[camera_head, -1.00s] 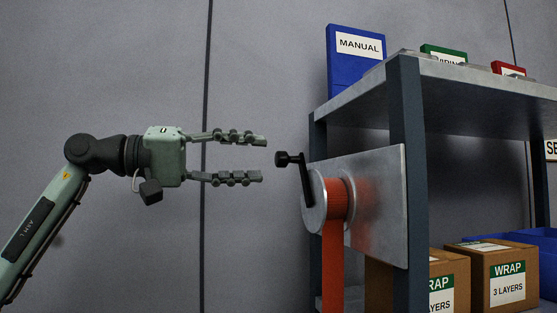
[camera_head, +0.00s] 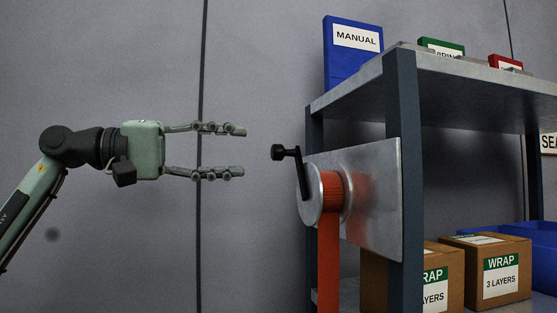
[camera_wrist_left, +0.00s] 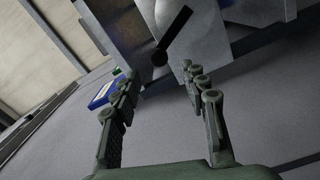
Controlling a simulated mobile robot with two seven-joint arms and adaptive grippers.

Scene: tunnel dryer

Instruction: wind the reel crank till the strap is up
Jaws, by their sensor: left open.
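The reel (camera_head: 312,193) is mounted on a metal plate (camera_head: 385,200) at the side of a shelf rack. Its black crank (camera_head: 294,168) points up and a little left, with a dark knob (camera_head: 278,152) at its end. The orange strap (camera_head: 329,255) hangs straight down from the reel, and its lower end is out of view. My left gripper (camera_head: 243,151) is open and empty, left of the knob and apart from it. In the left wrist view, the knob (camera_wrist_left: 159,58) shows ahead, beyond the open fingers (camera_wrist_left: 168,95). My right gripper is not in view.
The shelf rack's dark post (camera_head: 404,180) stands right of the reel. Cartons marked WRAP (camera_head: 498,275) sit on the lower shelf. A blue MANUAL binder (camera_head: 352,60) stands on top. Free room lies left of the crank, before the grey wall (camera_head: 255,80).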

